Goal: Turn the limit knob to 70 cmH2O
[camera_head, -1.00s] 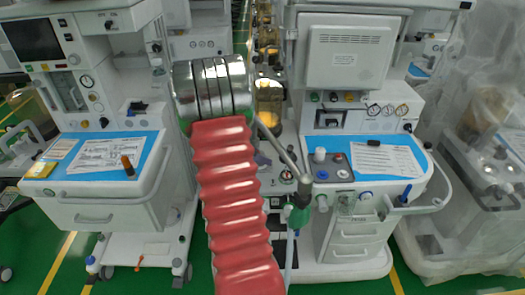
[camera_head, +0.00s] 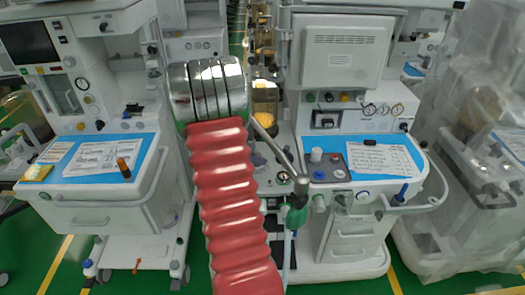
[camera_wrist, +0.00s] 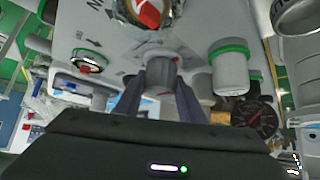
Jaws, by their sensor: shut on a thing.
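In the wrist view, my gripper (camera_wrist: 158,100) has its two dark fingers on either side of a grey knob (camera_wrist: 163,72) and is shut on it. The knob stands out from a white panel with dark markings, too blurred to read as a pressure value. The knob's pointer and setting cannot be made out. In the head view I cannot make out my gripper or this knob.
In the wrist view, a white cylinder with a green ring (camera_wrist: 230,72) stands close right of the fingers, above a dark round gauge (camera_wrist: 256,118). A round green-edged port (camera_wrist: 88,61) lies left. The head view shows a left cart (camera_head: 100,212) and right cart (camera_head: 352,205).

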